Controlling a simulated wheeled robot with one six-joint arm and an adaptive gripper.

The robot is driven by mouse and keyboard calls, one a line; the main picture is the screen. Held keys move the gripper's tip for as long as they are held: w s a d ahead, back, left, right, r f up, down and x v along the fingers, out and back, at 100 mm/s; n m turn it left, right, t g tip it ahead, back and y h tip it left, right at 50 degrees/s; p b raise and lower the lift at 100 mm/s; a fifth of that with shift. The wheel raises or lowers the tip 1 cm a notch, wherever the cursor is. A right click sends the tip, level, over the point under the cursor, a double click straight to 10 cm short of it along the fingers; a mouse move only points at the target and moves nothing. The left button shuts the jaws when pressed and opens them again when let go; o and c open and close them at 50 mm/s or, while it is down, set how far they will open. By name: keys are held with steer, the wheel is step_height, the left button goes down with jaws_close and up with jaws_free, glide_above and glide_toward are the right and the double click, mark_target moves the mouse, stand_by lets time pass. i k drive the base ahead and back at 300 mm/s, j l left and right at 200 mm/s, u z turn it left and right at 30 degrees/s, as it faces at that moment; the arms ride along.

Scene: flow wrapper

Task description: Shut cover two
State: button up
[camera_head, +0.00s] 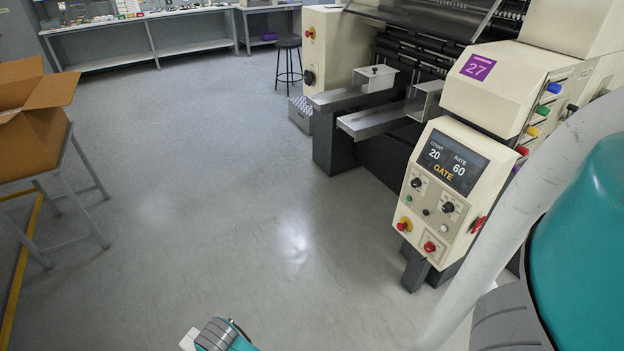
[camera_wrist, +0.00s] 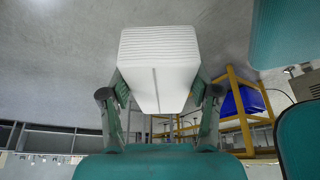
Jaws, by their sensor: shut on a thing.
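My gripper (camera_wrist: 161,96) shows in the wrist view, shut on a white block (camera_wrist: 159,62) with fine ribbed lines across its end and a seam down its near face. A finger presses on each side of it. The flow wrapper (camera_head: 475,90) stands at the upper right of the head view, its dark upper part (camera_head: 440,14) cut off by the top edge. No cover with a legible number two shows, so I cannot tell which cover it is or how it stands. My gripper is well apart from the wrapper.
The control panel (camera_head: 446,185) reads count 20, rate 60 and GATE. Metal trays (camera_head: 378,120) jut from the wrapper. A cardboard box (camera_head: 35,120) sits on a stand at left. A stool (camera_head: 288,62) and workbench (camera_head: 150,17) are behind. The middle floor is clear.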

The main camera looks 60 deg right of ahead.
mark_target(434, 88)
steer(key=j+z, duration=0.15)
steer(key=z, duration=0.3)
steer(key=j+z, duration=0.15)
steer(key=z, duration=0.25)
steer(key=j+z, duration=0.15)
steer(key=z, duration=0.3)
steer(key=j+z, duration=0.15)
steer(key=z, duration=0.25)
